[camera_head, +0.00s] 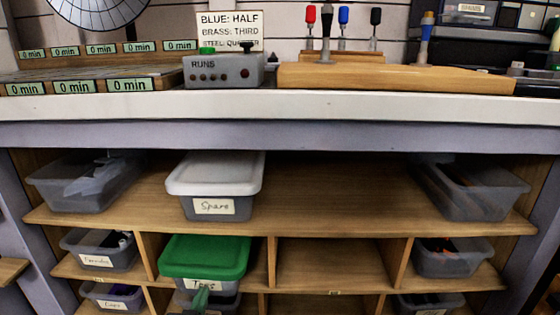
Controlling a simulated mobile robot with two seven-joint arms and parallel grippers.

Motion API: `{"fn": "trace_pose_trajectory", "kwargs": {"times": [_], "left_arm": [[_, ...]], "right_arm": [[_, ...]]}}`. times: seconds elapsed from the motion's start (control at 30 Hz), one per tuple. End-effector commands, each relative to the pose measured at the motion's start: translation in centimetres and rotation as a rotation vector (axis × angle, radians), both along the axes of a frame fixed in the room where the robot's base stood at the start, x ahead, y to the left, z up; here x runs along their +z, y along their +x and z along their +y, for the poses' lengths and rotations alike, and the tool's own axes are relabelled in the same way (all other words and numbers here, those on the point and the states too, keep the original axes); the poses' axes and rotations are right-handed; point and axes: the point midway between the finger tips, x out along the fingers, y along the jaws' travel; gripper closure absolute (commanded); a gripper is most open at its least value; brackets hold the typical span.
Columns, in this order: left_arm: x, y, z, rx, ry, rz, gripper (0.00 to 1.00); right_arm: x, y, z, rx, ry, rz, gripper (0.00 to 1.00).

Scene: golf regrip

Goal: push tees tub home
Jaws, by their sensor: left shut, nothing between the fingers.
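The tees tub has a green lid (205,254) and a handwritten label that reads "Tees" (188,283). It sits in a middle-row compartment left of centre, and its front appears to stick out past the shelf edge. My left gripper (201,296) shows only as a small greenish tip at the bottom, in front of the tub's label. It is shut and empty; I cannot tell whether it touches the tub. My right gripper is not in view.
A white-lidded "Spare" tub (214,183) stands on the shelf above. Open grey tubs (70,200) (470,206) stand at both ends. The compartment right of the tees tub (330,262) is empty. The white bench edge (300,104) overhangs the shelves.

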Motion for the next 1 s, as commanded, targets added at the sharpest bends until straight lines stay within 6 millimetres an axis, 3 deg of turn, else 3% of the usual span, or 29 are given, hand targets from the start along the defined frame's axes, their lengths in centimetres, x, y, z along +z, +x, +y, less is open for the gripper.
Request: {"fn": "trace_pose_trajectory", "kwargs": {"times": [1.0], "left_arm": [[0.0, 3.5, -0.1, 0.000, 0.000, 0.000, 1.00]], "right_arm": [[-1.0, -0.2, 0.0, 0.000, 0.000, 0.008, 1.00]]}}
